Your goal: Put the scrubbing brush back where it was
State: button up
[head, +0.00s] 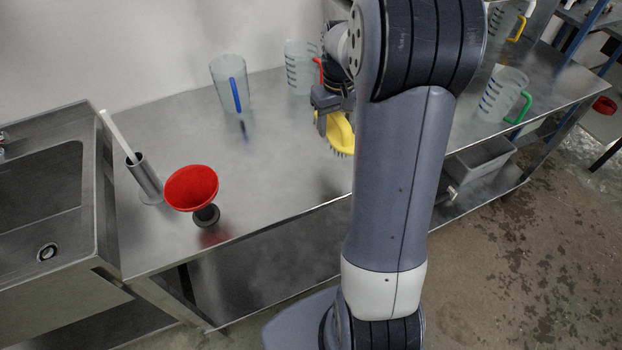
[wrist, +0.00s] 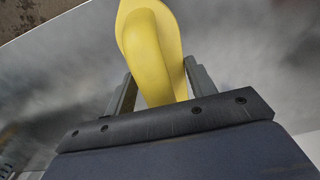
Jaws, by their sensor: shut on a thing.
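The yellow scrubbing brush (head: 340,134) is in my gripper (head: 331,104) in the head view, with its bristles pointing down toward the steel table (head: 285,180). I cannot tell for sure whether the bristles touch the table. In the wrist view the yellow brush (wrist: 155,50) stands between the two fingers of my gripper (wrist: 156,88), which is shut on it. My arm hides part of the table behind and to the right of the brush.
A blue-handled jug (head: 231,84), a red-handled jug (head: 301,67) and a green-handled jug (head: 500,94) stand on the table. A red funnel (head: 190,187) and a metal cylinder with a white stick (head: 146,180) are at the left, beside the sink (head: 45,200). The table's middle left is clear.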

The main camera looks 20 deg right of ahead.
jog(key=shift+s+a+f, duration=0.15)
jog(key=shift+a+f, duration=0.05)
notch_tip(320, 180, down, 10)
jog(key=shift+r+p, duration=0.25)
jog(key=shift+p, duration=0.45)
jog(key=shift+f, duration=0.1)
jog(key=shift+f, duration=0.15)
jog(key=o, duration=1)
jog(key=shift+c, duration=0.2)
notch_tip(320, 180, up, 12)
jog(key=shift+r+b, duration=0.25)
jog(key=shift+b, duration=0.6)
